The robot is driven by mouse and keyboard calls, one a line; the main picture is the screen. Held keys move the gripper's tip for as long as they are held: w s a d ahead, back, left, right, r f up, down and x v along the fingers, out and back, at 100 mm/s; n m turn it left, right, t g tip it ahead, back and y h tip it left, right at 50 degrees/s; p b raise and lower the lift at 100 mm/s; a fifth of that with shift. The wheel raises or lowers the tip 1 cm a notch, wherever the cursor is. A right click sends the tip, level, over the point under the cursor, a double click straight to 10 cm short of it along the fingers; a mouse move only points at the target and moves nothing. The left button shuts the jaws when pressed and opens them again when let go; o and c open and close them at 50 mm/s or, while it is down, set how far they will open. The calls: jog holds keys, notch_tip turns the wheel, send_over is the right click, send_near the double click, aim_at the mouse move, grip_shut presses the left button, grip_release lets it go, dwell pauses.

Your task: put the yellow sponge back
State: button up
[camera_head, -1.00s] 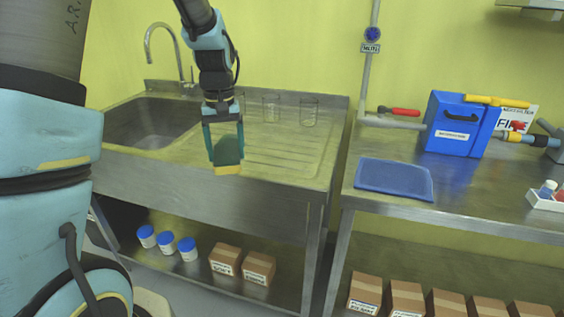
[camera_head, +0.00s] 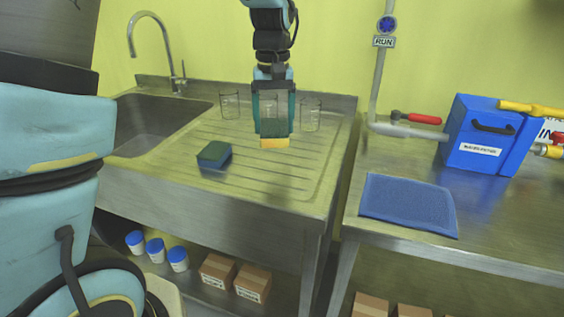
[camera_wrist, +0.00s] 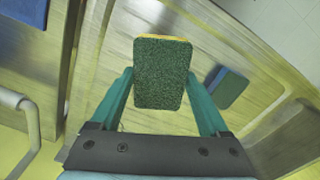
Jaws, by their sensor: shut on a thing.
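The yellow sponge (camera_head: 274,143) has a dark green scouring face and is held in my gripper (camera_head: 275,127). In the wrist view, the sponge's green face (camera_wrist: 161,72) lies between the two teal fingers of my gripper (camera_wrist: 159,80), with a thin yellow edge at its far side. My gripper is shut on the sponge over the right half of the ribbed drainboard (camera_head: 240,180). The head view does not clearly show the gap beneath the sponge.
A blue sponge with a green top (camera_head: 214,155) lies on the drainboard to the left. Glass beakers (camera_head: 311,115) stand along the back, one partly behind my gripper. The sink basin (camera_head: 150,130) is left. A blue mat (camera_head: 408,204) lies on the right bench near a blue box (camera_head: 487,135).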

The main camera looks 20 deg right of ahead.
jog(key=shift+w+d+f, duration=0.15)
jog(key=shift+f, duration=0.1)
notch_tip(320, 180, down, 10)
jog(key=shift+r+p, duration=0.25)
jog(key=shift+p, duration=0.9)
jog(key=shift+f, duration=0.15)
jog(key=o, duration=1.3)
